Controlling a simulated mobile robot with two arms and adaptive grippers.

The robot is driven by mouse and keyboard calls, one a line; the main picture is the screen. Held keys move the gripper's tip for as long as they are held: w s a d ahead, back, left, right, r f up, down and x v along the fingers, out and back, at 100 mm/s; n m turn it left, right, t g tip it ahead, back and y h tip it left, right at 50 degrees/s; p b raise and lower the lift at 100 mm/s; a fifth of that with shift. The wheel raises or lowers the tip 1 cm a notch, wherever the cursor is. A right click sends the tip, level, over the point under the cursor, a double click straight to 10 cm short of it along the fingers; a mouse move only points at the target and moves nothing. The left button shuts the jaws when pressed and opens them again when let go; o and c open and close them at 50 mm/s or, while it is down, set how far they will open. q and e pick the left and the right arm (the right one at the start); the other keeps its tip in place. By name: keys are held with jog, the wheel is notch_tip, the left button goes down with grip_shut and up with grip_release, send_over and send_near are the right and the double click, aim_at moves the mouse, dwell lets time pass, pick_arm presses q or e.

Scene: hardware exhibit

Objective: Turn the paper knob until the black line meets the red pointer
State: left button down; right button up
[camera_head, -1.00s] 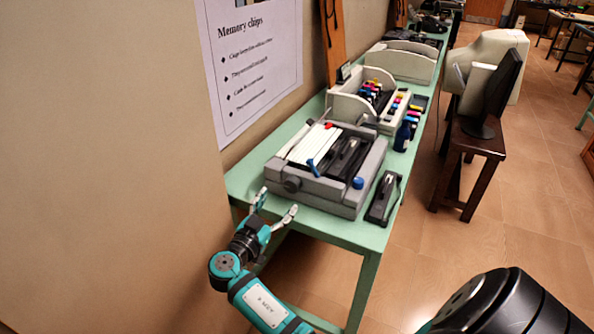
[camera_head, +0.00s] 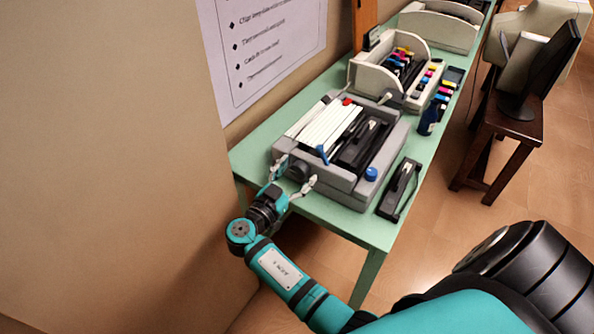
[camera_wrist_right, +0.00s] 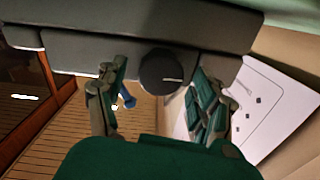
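A grey printer (camera_head: 345,186) stands on the green table with white paper strips (camera_head: 331,125) on top. A dark round knob (camera_head: 298,170) is on its near left side. In the right wrist view the knob (camera_wrist_right: 158,72) shows a light line across its face; I make out no black line. A small red piece (camera_head: 347,101) sits at the printer's back; I cannot tell whether it is the pointer. My right gripper (camera_head: 296,173) is open, its fingers on either side of the knob, and in the wrist view (camera_wrist_right: 160,82) gaps show beside it. My left gripper is out of view.
On the printer are a blue lever (camera_head: 322,154) and a blue button (camera_head: 371,174). A black stapler-like device (camera_head: 399,189) lies right of it on the green table (camera_head: 252,158). Ink cartridges and a dark blue bottle (camera_head: 430,116) stand behind. A wall is close on the left.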

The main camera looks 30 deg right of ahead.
jog(key=c, duration=1.2)
